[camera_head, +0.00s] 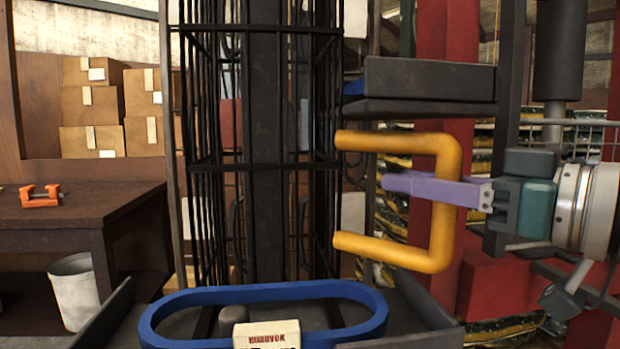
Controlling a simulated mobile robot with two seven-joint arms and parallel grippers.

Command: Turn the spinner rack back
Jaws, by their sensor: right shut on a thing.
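The spinner rack (262,150) is a tall black wire cage around a dark central post, upright in the middle of the view. A thick yellow U-shaped handle (446,228) sticks out from its right side. My right gripper (432,187) comes in from the right, its purple fingers across the handle's upright bar and shut on it. The far finger is partly hidden by the bar. My left gripper is not in view.
A blue oval loop (262,290) with a cream labelled block (266,334) is at the front below the rack. A dark shelf (430,80) sits just above the handle. A brown table (75,210) with an orange clamp (40,196) and a white bin (75,285) are left.

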